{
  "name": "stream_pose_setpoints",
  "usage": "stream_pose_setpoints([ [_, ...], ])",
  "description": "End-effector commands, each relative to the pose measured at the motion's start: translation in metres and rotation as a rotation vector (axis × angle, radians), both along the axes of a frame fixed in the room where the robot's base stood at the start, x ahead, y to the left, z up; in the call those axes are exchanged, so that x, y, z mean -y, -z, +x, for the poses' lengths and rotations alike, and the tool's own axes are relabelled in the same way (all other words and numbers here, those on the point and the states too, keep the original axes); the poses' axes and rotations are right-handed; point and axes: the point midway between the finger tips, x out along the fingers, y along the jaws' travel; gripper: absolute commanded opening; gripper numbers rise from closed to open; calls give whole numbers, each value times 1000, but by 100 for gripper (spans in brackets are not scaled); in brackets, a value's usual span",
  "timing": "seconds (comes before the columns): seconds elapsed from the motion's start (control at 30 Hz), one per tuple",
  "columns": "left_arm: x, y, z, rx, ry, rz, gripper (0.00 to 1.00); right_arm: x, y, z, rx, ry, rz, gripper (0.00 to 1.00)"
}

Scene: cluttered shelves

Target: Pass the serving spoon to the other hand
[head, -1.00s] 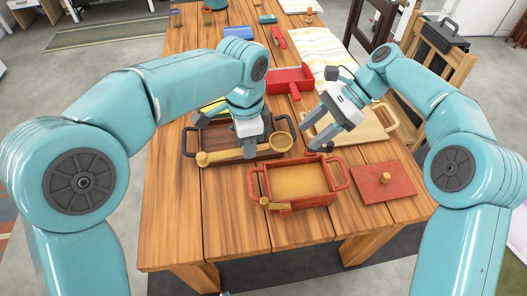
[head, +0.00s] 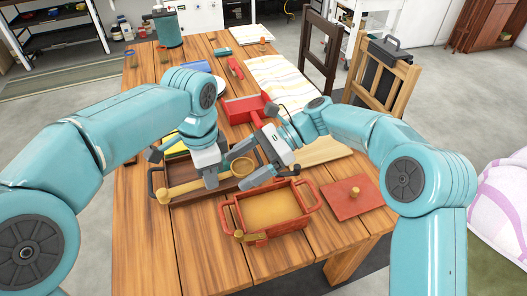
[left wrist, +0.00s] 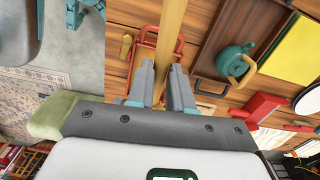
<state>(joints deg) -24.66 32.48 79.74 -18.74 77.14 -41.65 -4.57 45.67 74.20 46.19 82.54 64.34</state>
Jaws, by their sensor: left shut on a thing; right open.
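The serving spoon is wooden, with a long handle (head: 184,190) and a round bowl (head: 242,166). My left gripper (head: 211,181) is shut on the handle between its knobbed end and the bowl, holding it over the dark brown tray. In the left wrist view the handle (left wrist: 173,38) runs up from between the left fingers (left wrist: 163,94). My right gripper (head: 254,172) is open at the bowl's right side, its fingers pointing down and left. I cannot tell whether it touches the bowl.
The dark brown tray (head: 151,184) lies beneath. A red handled crate (head: 265,236) stands in front, with a red lid (head: 340,204) to its right. A red box (head: 240,108) lies behind. A teal teapot (left wrist: 233,62) shows in the left wrist view.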

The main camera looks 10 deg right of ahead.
Motion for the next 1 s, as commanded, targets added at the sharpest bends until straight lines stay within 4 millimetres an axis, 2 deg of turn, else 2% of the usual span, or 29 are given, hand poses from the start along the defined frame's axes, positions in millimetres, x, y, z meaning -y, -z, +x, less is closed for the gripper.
stream_pose_setpoints([
  [0.2, 0, 0, 0, 0, 0, 0, 0, -23, 10, -7, -1, -1, 0, 84],
  [0.57, 0, 0, 0, 0, 0, 0, 0, -28, 12, -9, 0, 0, -1, 84],
  [0.73, 0, 0, 0, 1, 0, 0, 0, -27, 12, -9, 0, 0, -1, 28],
  [0.8, 0, 0, 0, 1, -1, 0, 0, -27, 12, -9, 0, -1, -1, 25],
  [0.83, 0, 0, 0, 1, -1, 0, 27, -27, 12, -9, 0, -1, -1, 25],
  [0.9, 0, 0, 0, 1, -1, 0, 50, -27, 12, -9, 0, -1, -1, 25],
  [1.0, 0, 0, 0, 1, -1, 0, 50, -27, 12, -9, 0, 0, -1, 25],
])
